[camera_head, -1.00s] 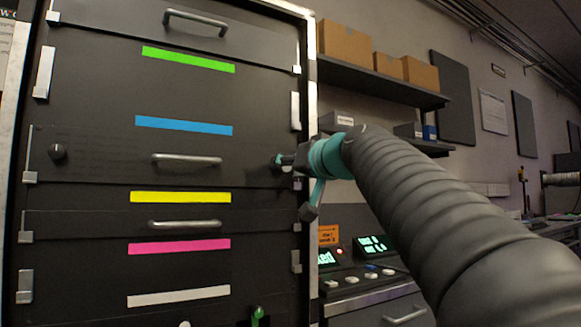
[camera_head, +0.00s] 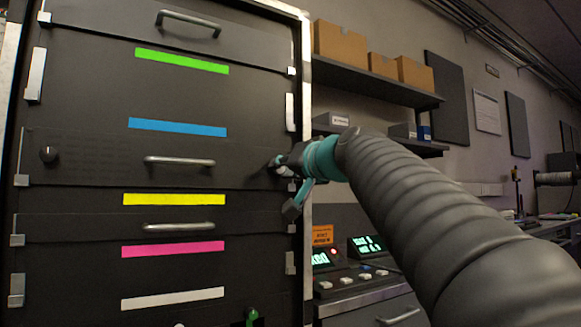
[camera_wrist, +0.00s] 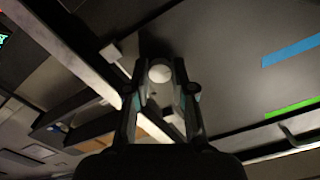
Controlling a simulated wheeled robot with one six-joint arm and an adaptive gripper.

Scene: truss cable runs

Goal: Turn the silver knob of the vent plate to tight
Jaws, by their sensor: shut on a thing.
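The vent plate (camera_head: 95,168) is the dark panel between the blue and yellow strips, with faint slots at its left and a bar handle (camera_head: 180,161) in the middle. My gripper (camera_head: 278,166) is at the plate's right end. In the wrist view my gripper (camera_wrist: 161,88) has its two fingers on either side of the round silver knob (camera_wrist: 160,73), shut on it. The knob's face shows pale between the fingertips. In the head view my gripper hides the knob. No mark of its turn angle is readable.
A dark knob (camera_head: 48,154) sits at the plate's left end. Other dark panels with handles and coloured strips lie above and below. A shelf with cardboard boxes (camera_head: 340,45) and a console with green displays (camera_head: 366,246) stand to the right. A green knob (camera_head: 251,316) is low down.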

